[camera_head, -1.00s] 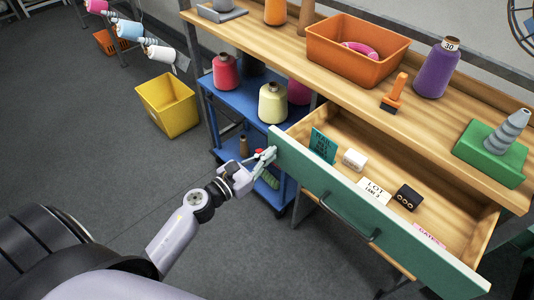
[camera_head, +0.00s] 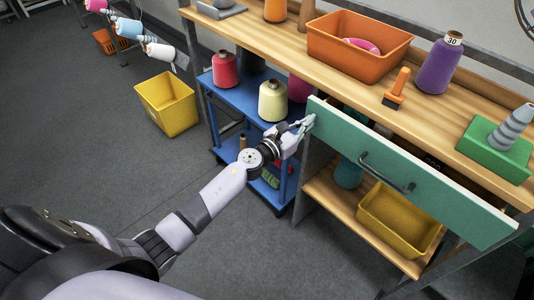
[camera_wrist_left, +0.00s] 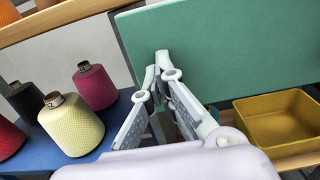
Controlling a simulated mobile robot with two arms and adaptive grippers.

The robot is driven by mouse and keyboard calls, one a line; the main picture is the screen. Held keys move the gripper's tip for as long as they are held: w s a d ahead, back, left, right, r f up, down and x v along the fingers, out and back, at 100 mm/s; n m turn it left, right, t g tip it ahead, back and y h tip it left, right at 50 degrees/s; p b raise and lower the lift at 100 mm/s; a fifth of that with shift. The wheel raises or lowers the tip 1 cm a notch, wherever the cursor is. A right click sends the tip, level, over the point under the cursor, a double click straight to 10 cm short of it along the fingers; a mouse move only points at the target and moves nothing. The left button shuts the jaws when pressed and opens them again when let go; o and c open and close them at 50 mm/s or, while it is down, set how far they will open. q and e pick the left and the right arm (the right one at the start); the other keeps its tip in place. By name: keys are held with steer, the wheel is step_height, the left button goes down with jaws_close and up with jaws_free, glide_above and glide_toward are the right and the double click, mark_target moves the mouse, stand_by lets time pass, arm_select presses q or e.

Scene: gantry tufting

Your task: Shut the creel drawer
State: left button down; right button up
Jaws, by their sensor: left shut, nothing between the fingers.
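The creel drawer has a green front (camera_head: 340,132) with a dark bar handle (camera_head: 387,176). It stands a little out from under the wooden bench top, and a narrow gap shows above its front. My left gripper (camera_head: 306,122) is shut and empty, at the left end of the drawer front. In the left wrist view its fingertips (camera_wrist_left: 162,62) are together against or very close to the green front (camera_wrist_left: 235,50); I cannot tell if they touch. Most of the drawer's inside is hidden. My right gripper is out of view.
A blue cart (camera_head: 229,99) with yarn cones stands left of the bench. A yellow bin (camera_head: 398,222) sits on the shelf below the drawer. An orange tray (camera_head: 345,55) and a purple cone (camera_head: 437,66) stand on the bench top. Floor is clear in front.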

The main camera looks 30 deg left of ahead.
mark_target(316, 113)
arm_select(q)
steer(key=b+x, duration=0.1)
steer(key=x, duration=0.3)
steer(key=shift+w+d, duration=0.1)
steer(key=shift+w, duration=0.15)
steer(key=shift+w+r, duration=0.1)
steer(key=shift+r, duration=0.1)
steer(key=shift+r, duration=0.1)
